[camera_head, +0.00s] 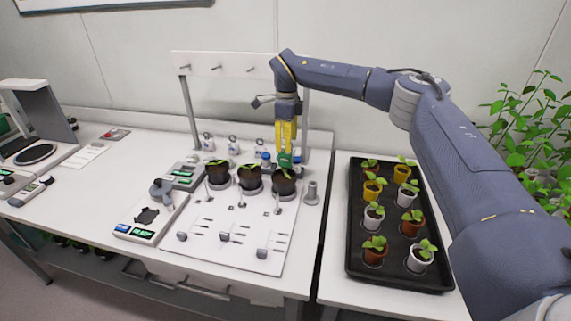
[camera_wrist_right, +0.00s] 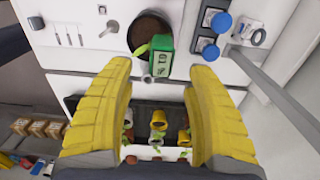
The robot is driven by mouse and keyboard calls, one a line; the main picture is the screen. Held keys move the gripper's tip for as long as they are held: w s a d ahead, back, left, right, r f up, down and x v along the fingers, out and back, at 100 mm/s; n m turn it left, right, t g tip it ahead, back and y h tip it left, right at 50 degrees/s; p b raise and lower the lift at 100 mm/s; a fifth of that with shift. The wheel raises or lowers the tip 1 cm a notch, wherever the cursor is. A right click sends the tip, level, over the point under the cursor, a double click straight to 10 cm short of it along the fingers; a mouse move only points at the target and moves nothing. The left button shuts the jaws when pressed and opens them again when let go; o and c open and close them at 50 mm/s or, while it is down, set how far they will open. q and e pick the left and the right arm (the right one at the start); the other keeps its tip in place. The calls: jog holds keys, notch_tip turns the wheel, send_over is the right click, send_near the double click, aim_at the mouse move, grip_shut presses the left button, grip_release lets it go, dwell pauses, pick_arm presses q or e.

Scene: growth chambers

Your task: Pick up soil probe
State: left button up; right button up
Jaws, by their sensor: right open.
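The soil probe appears to be a green device with a small display (camera_wrist_right: 162,60) and a pale knob or end in the right wrist view. In the head view it shows as a green body (camera_head: 287,160) at the rightmost dark pot (camera_head: 284,183). My right gripper (camera_head: 287,143) points down directly over it with yellow fingers. In the right wrist view the gripper (camera_wrist_right: 161,68) is open, and the green body lies between and beyond the fingertips. I cannot tell whether a finger touches it. The probe's lower part is hidden. My left gripper is not in view.
Two more dark pots with seedlings (camera_head: 219,173) (camera_head: 250,178) stand to the left on the white board (camera_head: 215,255). Blue-capped bottles (camera_wrist_right: 209,48) are close beside the gripper. A black tray (camera_head: 352,235) of several small pots stands right. A white rack (camera_head: 190,62) rises behind.

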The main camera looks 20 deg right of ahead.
aim_at(286, 156)
jog(key=shift+w+a+f, duration=0.1)
jog(key=shift+w+f, duration=0.05)
jog(key=shift+f, duration=2.9)
jog(key=shift+c, duration=0.2)
grip_shut()
jog(key=shift+r, duration=0.15)
